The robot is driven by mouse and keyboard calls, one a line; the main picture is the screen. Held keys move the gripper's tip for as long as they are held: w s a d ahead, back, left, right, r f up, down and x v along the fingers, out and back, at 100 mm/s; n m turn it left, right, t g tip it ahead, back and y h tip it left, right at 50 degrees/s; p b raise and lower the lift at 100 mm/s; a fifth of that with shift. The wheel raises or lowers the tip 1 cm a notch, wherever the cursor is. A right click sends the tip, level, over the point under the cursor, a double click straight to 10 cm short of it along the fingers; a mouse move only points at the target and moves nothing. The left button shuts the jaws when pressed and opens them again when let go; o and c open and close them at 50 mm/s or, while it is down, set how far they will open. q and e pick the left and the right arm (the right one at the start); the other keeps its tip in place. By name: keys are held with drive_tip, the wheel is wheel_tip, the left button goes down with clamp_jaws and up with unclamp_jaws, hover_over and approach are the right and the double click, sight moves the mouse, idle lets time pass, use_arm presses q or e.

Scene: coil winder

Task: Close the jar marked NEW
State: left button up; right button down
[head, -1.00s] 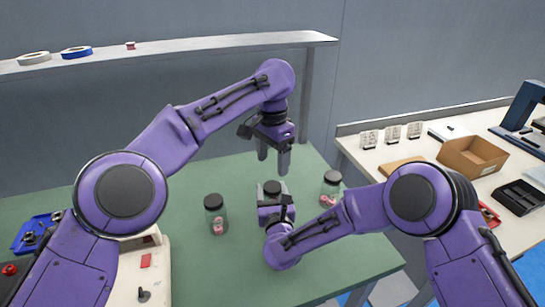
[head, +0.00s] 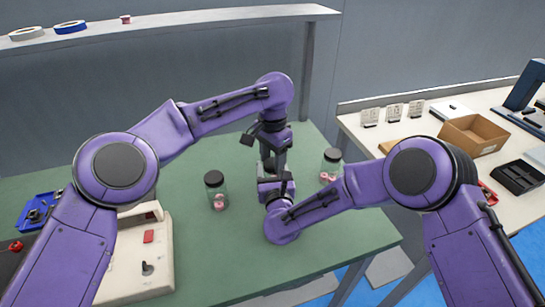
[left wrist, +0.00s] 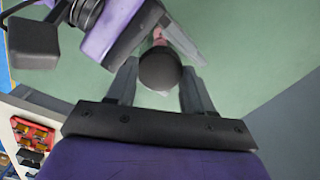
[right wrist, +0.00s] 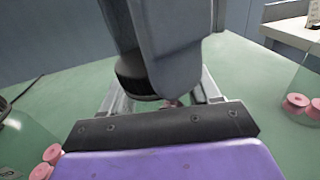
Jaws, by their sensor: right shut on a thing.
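Three clear jars with dark lids and pink spools stand on the green table: a left jar (head: 217,196), a right jar (head: 330,165), and a middle jar between my grippers. My right gripper (head: 276,184) is shut on the middle jar, low on its body. My left gripper (head: 272,160) points down from above it, open. In the left wrist view its fingers stand on either side of the round dark lid (left wrist: 160,68); contact is unclear. The lid also shows in the right wrist view (right wrist: 134,80), behind a left finger. The middle jar is mostly hidden in the head view. No NEW marking is readable.
A shelf (head: 200,26) with tape rolls (head: 70,27) runs along the back. A beige machine (head: 145,262) and a blue tray (head: 42,208) are at the left. A side bench with a cardboard box (head: 473,135) is at the right. The front of the table is clear.

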use_arm(q)
drive_tip(key=c, duration=0.3)
drive_tip(key=o, duration=1.2)
drive_tip(key=shift+o, duration=0.2)
wheel_tip(320, 180, up, 12)
use_arm(e)
drive_tip(key=shift+c, duration=0.8)
unclamp_jaws()
